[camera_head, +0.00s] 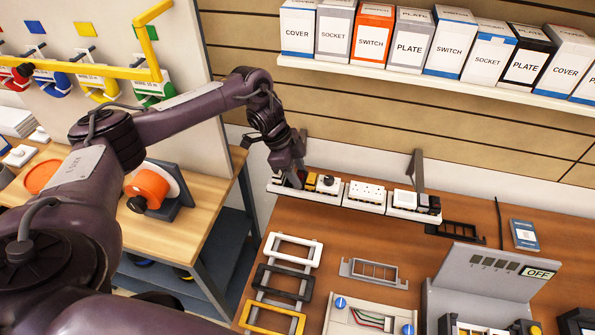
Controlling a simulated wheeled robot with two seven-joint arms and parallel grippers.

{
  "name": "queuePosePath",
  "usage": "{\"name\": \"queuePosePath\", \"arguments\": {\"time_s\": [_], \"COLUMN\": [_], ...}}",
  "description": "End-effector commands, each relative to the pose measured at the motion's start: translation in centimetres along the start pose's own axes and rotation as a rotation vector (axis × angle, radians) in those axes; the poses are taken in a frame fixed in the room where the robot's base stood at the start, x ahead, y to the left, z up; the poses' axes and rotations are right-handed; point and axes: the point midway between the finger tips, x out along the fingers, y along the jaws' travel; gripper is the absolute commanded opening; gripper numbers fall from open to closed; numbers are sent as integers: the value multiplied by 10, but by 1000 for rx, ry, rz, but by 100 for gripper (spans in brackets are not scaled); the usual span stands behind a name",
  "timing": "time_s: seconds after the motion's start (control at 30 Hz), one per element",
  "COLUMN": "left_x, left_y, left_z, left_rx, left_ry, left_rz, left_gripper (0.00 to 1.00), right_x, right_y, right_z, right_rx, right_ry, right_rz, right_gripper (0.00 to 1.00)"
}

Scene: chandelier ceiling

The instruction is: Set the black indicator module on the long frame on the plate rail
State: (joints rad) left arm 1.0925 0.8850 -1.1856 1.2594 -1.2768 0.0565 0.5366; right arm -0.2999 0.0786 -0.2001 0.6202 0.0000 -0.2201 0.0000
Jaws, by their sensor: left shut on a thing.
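My left gripper (294,178) reaches down into the left white module tray (332,198) at the back of the right-hand table. It is shut on a module there, mostly hidden by the fingers, so I cannot tell which one it is. Dark and orange modules show beside the fingertips. Black modules (430,204) also sit at the end of the right tray. I cannot tell which part is the plate rail. My right gripper is not in view.
White (293,240), black (284,271) and yellow (272,315) frames lie in a column at the table's left. A grey device with an OFF sign (538,272) stands at right. A box shelf (420,80) hangs above.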

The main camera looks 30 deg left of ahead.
Motion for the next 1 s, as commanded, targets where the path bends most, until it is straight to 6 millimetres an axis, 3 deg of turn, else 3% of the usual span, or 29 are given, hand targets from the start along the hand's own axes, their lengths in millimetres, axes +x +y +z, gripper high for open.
{"name": "queuePosePath", "arguments": {"time_s": [0.47,0.5,0.67,1.0], "left_x": [1,1,1,0], "left_y": [0,0,0,0], "left_z": [0,0,0,0], "left_rx": [1,1,0,0], "left_ry": [1,1,0,0], "left_rz": [0,0,0,0], "left_gripper": [19,43,64,66], "right_x": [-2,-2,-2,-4], "right_y": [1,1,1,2], "right_z": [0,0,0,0], "right_rx": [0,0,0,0], "right_ry": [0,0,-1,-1], "right_rz": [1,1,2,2], "right_gripper": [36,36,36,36]}}
